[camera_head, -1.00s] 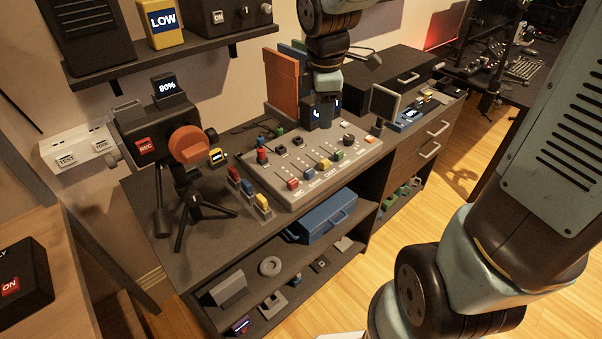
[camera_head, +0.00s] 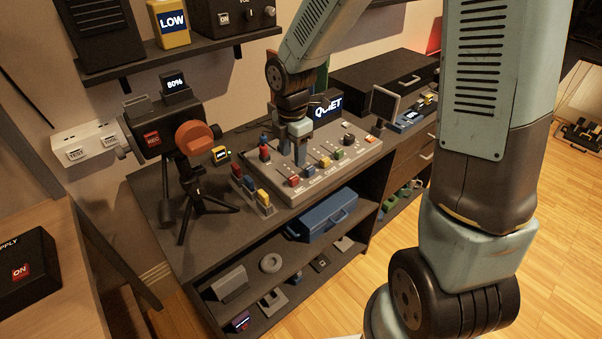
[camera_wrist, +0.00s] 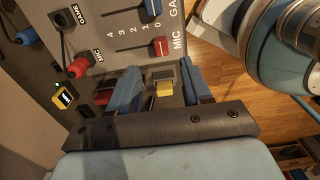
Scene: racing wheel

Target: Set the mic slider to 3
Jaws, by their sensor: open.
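The mixer board (camera_head: 345,158) lies on the bench. Its red MIC slider cap (camera_head: 294,181) is at the front left of the slider row. In the wrist view the red cap (camera_wrist: 159,46) stands by the 0 end of a scale marked 0 to 4, next to the word MIC. My gripper (camera_head: 300,158) points down over the left part of the board, close behind the red cap. In the wrist view my gripper's blue fingers (camera_wrist: 163,72) are apart, with nothing held between them. The red cap shows just beyond the fingertips; I cannot tell the height gap.
A red MIC plug (camera_wrist: 78,67) stands left of the slider. A small rack with red, blue and yellow blocks (camera_head: 252,190) stands at the board's front left. A camera on a tripod (camera_head: 175,135) stands further left. A small screen (camera_head: 384,103) stands at the board's right.

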